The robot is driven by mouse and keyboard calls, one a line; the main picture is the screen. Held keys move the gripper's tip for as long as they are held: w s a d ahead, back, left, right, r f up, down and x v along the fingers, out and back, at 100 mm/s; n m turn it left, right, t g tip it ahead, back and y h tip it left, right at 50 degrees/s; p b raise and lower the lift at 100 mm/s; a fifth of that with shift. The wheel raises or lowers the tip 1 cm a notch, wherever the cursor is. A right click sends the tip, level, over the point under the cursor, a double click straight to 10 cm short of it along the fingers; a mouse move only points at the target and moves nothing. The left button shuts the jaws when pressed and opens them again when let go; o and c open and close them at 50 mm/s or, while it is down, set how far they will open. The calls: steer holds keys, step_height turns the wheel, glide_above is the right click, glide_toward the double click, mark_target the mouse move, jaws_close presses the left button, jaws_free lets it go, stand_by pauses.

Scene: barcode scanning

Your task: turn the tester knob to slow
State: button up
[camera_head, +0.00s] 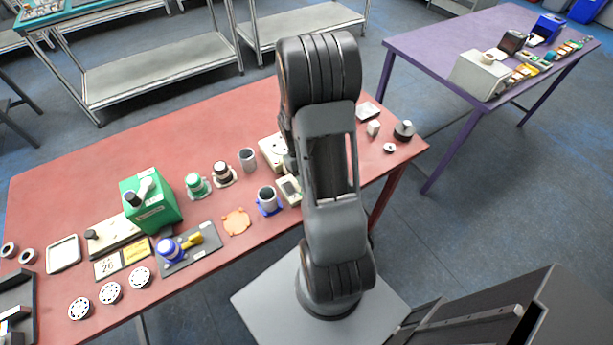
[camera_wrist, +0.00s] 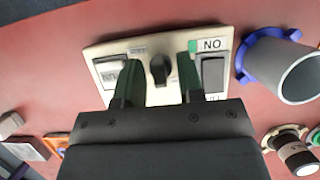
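In the wrist view, a cream tester panel (camera_wrist: 145,42) lies on the red table. Its black knob (camera_wrist: 158,69) sticks up near the middle. The mark the knob points at is too small to read. My gripper (camera_wrist: 160,82) is open, with one green fingertip on each side of the knob and a visible gap on both sides. The panel also carries a dark rocker switch (camera_wrist: 212,73) at right and a small white-framed part (camera_wrist: 110,73) at left. In the head view my arm hides my fingertips and the knob.
In the wrist view a grey cup (camera_wrist: 301,78) in a blue ring stands close to the panel's right. A bottle (camera_wrist: 297,153) stands below it. In the head view a green box (camera_head: 152,205) and several small items cover the left of the red table (camera_head: 140,130).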

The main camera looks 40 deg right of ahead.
steer(key=shift+r, duration=0.15)
steer(key=v, duration=1.3)
steer(key=shift+w+r, duration=0.15)
steer(key=shift+r, duration=0.25)
steer(key=shift+f, duration=0.1)
